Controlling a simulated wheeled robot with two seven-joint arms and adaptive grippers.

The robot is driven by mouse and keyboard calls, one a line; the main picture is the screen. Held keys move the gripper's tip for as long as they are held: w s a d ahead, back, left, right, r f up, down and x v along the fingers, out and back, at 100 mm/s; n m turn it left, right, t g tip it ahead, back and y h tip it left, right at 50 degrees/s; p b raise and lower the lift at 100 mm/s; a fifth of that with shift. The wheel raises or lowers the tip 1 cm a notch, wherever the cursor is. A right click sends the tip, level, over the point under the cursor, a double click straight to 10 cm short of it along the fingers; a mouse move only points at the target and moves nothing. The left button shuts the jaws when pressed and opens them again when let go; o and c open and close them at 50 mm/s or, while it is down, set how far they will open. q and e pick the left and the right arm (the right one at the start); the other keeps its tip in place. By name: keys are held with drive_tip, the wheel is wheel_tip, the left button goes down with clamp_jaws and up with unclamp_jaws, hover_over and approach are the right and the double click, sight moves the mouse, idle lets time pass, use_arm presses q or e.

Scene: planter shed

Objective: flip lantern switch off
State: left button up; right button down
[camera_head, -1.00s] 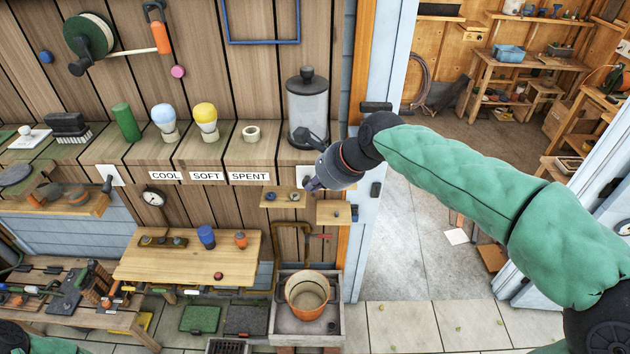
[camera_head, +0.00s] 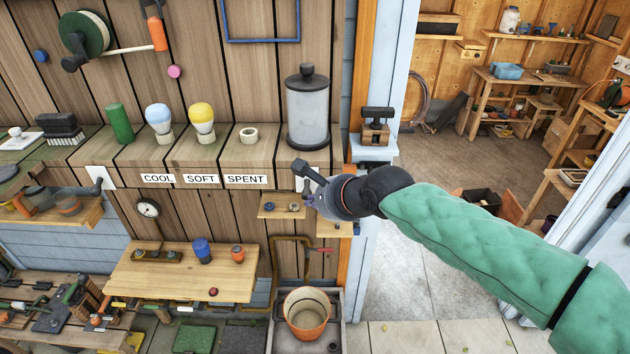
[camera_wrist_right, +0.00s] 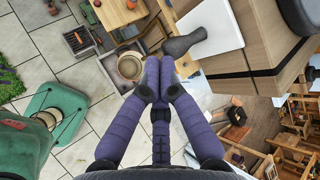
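A dark lever switch (camera_head: 311,172) sticks out from a white plate on the shelf front, below a grey canister-like lantern (camera_head: 308,112) with a black cap. In the right wrist view, the lever (camera_wrist_right: 184,43) stands out from its white plate (camera_wrist_right: 212,30), to the right of my fingertips. My right gripper (camera_head: 312,200) is just below the lever in the head view. Its purple fingers (camera_wrist_right: 160,75) are together and hold nothing visible. I cannot tell whether they touch the lever. My left gripper is out of view.
Another lever on a white plate (camera_head: 101,177) is farther left. A small wooden ledge (camera_head: 270,209) is beside my gripper. A terracotta pot (camera_head: 307,313) stands below. Two bulbs and a ring sit on the shelf. The open doorway is on the right.

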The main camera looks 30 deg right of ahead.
drive_tip(key=shift+r, duration=0.15)
drive_tip(key=shift+r+p, duration=0.7)
drive_tip(key=shift+d, duration=0.1)
